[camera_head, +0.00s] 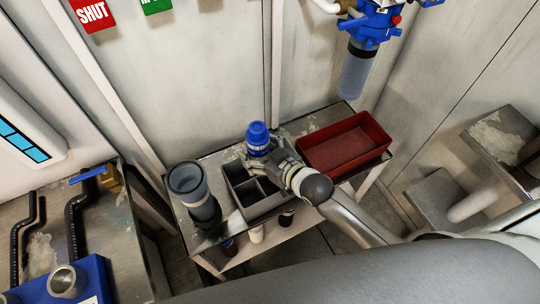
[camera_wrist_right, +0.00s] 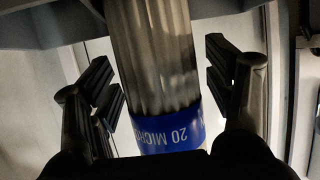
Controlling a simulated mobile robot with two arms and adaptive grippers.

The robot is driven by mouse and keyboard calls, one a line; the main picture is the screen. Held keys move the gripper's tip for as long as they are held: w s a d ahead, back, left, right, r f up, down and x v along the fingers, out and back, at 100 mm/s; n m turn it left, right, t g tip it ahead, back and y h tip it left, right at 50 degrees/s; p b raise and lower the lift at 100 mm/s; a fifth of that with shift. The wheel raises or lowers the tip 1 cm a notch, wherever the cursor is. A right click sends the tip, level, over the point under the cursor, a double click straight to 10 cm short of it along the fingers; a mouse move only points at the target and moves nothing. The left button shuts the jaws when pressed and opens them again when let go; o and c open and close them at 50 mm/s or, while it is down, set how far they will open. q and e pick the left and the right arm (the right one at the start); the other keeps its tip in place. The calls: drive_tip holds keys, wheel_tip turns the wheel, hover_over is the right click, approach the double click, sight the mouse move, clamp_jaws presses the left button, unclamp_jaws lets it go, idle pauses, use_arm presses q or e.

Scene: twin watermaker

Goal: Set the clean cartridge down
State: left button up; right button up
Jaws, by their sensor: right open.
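The clean cartridge (camera_head: 258,133) shows a blue upper end in the head view, at the back edge of the grey divided rack (camera_head: 271,208). Its lower end is hidden, so I cannot tell whether it stands in a compartment. In the right wrist view the cartridge (camera_wrist_right: 155,60) has a pale pleated body and a blue band lettered "20 MICRO". My right gripper (camera_head: 272,155) is beside the cartridge in the head view. In the wrist view its open fingers (camera_wrist_right: 165,90) lie on both sides of the cartridge. My left gripper is not in view.
A red tray (camera_head: 345,146), which looks empty, stands right of the rack on the metal table. A grey cylindrical housing (camera_head: 188,182) stands at the left. A blue-headed filter unit (camera_head: 368,30) hangs on the wall above. Bottles stand on the lower shelf.

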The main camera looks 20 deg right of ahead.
drive_tip(key=v, duration=1.2)
drive_tip(key=shift+r, duration=0.3)
